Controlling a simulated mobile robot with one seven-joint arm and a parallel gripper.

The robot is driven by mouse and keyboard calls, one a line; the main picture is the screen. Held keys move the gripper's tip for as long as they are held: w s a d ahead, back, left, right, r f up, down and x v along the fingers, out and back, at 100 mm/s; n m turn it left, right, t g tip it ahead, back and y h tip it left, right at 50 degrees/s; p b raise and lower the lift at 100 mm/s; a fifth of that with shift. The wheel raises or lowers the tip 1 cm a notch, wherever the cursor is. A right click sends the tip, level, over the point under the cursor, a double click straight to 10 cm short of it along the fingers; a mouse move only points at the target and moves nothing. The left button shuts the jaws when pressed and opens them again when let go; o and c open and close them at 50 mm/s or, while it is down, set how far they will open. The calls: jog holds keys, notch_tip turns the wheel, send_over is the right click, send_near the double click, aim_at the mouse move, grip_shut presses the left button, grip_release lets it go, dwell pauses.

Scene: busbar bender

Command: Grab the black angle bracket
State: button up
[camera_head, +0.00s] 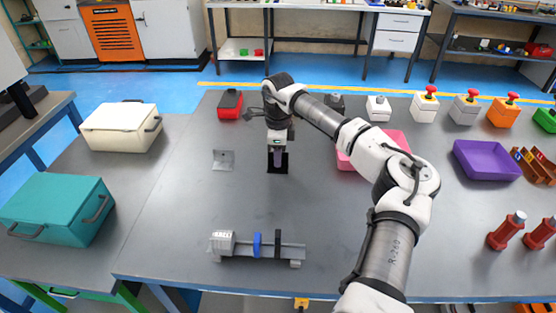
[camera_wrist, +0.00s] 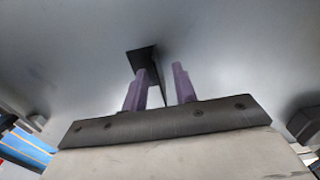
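The black angle bracket (camera_head: 284,163) stands on the grey table, directly below my gripper (camera_head: 277,158) in the head view. In the wrist view the bracket (camera_wrist: 143,58) shows its dark flat plate beyond the fingertips, and its thin upright plate is seen nearly edge-on between the fingers. My gripper (camera_wrist: 162,78) has two purple fingers spread apart, one on each side of that upright plate. A gap shows between the plate and the right finger. The left finger overlaps part of the bracket, so contact there cannot be told.
A grey angle bracket (camera_head: 223,160) stands to the left. A red box (camera_head: 230,106) is behind it, and a pink tray (camera_head: 372,150) lies to the right, partly behind my arm. A rail fixture (camera_head: 257,246) is near the front edge. The table around the black bracket is clear.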

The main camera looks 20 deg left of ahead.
grip_shut()
dwell(0.4)
